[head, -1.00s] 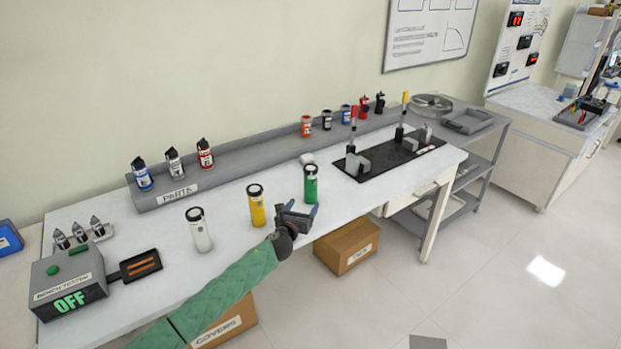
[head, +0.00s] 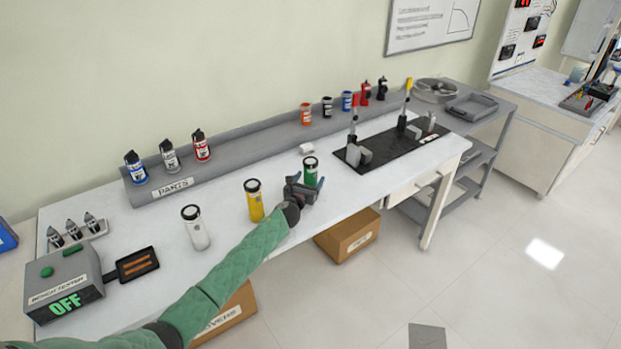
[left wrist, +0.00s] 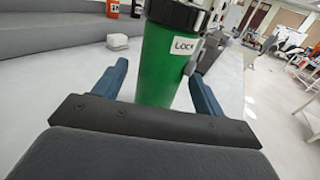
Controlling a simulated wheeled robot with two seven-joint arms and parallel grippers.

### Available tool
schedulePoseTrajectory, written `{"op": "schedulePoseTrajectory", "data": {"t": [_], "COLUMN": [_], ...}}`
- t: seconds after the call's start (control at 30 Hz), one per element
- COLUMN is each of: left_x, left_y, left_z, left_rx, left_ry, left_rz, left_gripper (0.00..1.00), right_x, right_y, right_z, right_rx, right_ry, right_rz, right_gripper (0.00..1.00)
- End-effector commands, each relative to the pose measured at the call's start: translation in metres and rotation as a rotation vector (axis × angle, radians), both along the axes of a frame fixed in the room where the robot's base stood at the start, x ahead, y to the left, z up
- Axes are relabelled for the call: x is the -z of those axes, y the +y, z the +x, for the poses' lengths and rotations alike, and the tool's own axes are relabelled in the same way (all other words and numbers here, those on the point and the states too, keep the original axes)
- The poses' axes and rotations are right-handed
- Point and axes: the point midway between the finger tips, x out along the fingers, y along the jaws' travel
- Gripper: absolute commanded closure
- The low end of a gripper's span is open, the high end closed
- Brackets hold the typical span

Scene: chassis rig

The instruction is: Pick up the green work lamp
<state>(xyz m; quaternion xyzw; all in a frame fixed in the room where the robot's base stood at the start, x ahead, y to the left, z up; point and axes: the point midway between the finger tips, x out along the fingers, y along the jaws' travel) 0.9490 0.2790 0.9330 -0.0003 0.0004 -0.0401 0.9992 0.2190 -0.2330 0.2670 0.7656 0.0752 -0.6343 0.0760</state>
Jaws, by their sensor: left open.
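The green work lamp (head: 310,172) stands upright on the white bench, right of the yellow and white lamps. In the left wrist view the green lamp (left wrist: 162,66) has a dark top and a "LOCK" label. My left gripper (head: 305,186) is at the lamp's front side and hides its lower part in the head view. In the left wrist view the blue fingers of my left gripper (left wrist: 160,84) are open, one on each side of the lamp, with gaps visible. My right gripper is not in view.
The yellow lamp (head: 254,200) and the white lamp (head: 196,228) stand to the left. A small white block (head: 306,148) lies behind the green lamp. A black board (head: 385,150) with clamps is to the right. A grey parts shelf (head: 235,150) runs along the back.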

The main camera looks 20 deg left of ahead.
Motion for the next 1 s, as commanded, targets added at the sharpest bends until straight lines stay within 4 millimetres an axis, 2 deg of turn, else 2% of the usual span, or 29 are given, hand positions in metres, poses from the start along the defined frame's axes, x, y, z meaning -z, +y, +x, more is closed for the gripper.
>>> {"op": "schedulePoseTrajectory", "data": {"t": [0.03, 0.2, 0.47, 0.5, 0.7, 0.8, 1.0], "left_x": [-0.003, -0.001, 0.0, 0.0, 0.0, -0.001, -0.001], "left_y": [0.0, -0.001, -0.001, -0.001, -0.001, -0.001, -0.001], "left_z": [0.007, 0.018, 0.019, 0.019, 0.019, 0.019, 0.019], "left_rx": [-0.003, -0.001, -0.001, -0.001, -0.001, -0.001, -0.001], "left_ry": [-0.001, 0.0, 0.0, 0.0, 0.0, -0.001, -0.001], "left_rz": [-0.002, 0.0, 0.0, 0.0, 0.0, 0.0, 0.001], "left_gripper": [0.29, 0.29, 0.29, 0.31, 0.7, 0.86, 0.86], "right_x": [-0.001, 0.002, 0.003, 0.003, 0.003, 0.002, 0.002], "right_y": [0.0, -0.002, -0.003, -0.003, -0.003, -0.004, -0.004], "right_z": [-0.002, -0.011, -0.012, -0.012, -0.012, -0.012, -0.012], "right_rx": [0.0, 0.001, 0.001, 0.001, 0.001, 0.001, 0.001], "right_ry": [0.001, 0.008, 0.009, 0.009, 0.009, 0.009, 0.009], "right_rz": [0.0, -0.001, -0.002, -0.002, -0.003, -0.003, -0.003], "right_gripper": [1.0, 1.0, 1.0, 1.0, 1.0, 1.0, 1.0]}}
